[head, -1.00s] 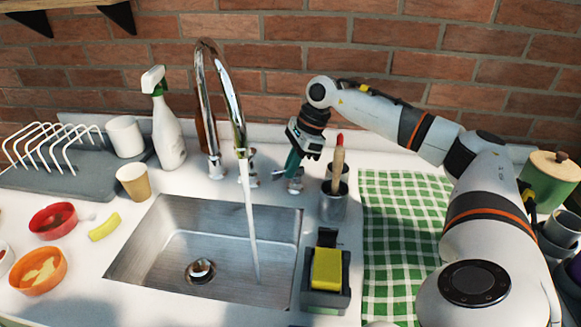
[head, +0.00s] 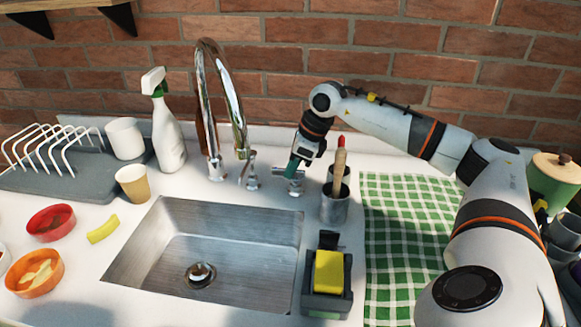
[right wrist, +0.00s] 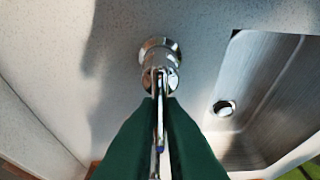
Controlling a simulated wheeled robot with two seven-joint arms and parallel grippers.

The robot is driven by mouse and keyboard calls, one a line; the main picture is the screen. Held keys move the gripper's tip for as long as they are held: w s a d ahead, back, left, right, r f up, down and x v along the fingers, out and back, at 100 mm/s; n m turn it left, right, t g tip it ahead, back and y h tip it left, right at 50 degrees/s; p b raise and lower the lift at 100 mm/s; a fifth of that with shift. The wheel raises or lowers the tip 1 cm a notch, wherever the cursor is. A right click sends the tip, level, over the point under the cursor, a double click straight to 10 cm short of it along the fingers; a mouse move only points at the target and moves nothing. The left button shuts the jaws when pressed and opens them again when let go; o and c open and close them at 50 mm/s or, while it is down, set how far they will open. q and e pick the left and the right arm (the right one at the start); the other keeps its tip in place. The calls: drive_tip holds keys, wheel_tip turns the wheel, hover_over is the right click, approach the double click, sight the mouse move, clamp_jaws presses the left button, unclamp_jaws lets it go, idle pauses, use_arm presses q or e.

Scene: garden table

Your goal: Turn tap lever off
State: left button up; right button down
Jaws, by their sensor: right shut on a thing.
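The chrome tap spout (head: 222,75) arches over the steel sink, and no water runs from it. The tap's lever valve (head: 291,185) stands on the counter to the right of the spout's base. My right gripper (head: 293,170), with green fingers, is at this valve. In the right wrist view, the fingers of my right gripper (right wrist: 160,100) are closed around the thin chrome lever (right wrist: 159,120), which rises from a round valve base (right wrist: 159,52). The fingers hide part of the lever. My left gripper is not in view.
A metal cup (head: 335,207) with brushes stands close to the right of my gripper. A sponge holder (head: 327,292) sits right of the sink basin (head: 190,245). A spray bottle (head: 168,135) stands left of the spout. A green checked cloth (head: 400,235) covers the counter at right.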

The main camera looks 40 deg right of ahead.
drive_tip(key=shift+s+d+f, duration=0.15)
drive_tip(key=shift+s+f, duration=0.05)
drive_tip(key=shift+f, duration=0.05)
drive_tip(key=c, duration=1.7)
unclamp_jaws()
drive_tip(key=shift+o, duration=0.8)
drive_tip(key=shift+s+d, duration=0.2)
drive_tip(key=shift+d, duration=0.05)
drive_tip(key=shift+w+r, duration=0.1)
drive_tip(key=shift+r, duration=0.35)
drive_tip(key=v, duration=1.1)
drive_tip(key=shift+d, duration=0.15)
